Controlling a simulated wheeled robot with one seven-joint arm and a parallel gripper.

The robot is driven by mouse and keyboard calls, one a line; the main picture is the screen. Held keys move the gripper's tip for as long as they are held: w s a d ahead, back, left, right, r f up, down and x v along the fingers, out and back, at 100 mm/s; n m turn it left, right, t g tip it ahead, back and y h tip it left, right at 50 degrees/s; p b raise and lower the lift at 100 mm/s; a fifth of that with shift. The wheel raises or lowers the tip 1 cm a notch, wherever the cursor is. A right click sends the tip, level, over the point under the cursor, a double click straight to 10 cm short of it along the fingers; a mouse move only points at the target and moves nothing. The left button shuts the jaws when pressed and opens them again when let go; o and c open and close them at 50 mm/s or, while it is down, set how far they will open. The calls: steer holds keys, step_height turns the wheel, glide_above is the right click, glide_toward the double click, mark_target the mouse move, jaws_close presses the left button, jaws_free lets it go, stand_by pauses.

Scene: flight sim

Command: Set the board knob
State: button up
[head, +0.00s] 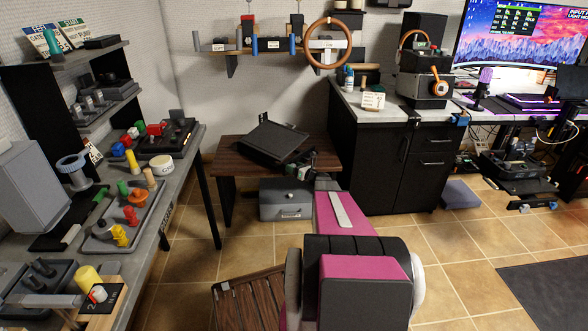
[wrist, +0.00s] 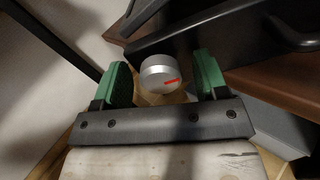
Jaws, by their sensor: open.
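A wooden board (head: 104,302) with dark number markings lies at the front left end of the workbench in the head view. A white knob with a red mark (head: 97,293) sits on it. In the wrist view my gripper (wrist: 162,63) is open, with a green pad on each finger. A round pale-grey knob (wrist: 158,75) with a red line shows between the pads, with a gap on each side. What it is fixed to is hidden. In the head view my arm reaches toward the low brown table, and my fingers are mostly hidden.
The low brown table (head: 228,158) bears a black tray (head: 272,143); a grey drawer box (head: 285,200) stands below it. The left workbench (head: 183,165) is crowded with coloured parts. A dark cabinet (head: 385,160) stands behind right.

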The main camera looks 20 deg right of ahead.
steer(key=shift+w, duration=0.1)
steer(key=c, duration=0.9)
steer(key=shift+c, duration=0.2)
steer(key=shift+a+n, duration=0.1)
steer(key=shift+n, duration=0.3)
steer(key=n, duration=0.4)
steer(key=shift+n, duration=0.4)
steer(key=n, duration=0.5)
steer(key=shift+a, duration=0.15)
steer(key=n, duration=0.5)
steer(key=shift+f+n, duration=0.15)
steer(key=shift+n, duration=0.25)
steer(key=n, duration=0.5)
steer(key=shift+f+n, duration=0.1)
steer(key=shift+n, duration=0.2)
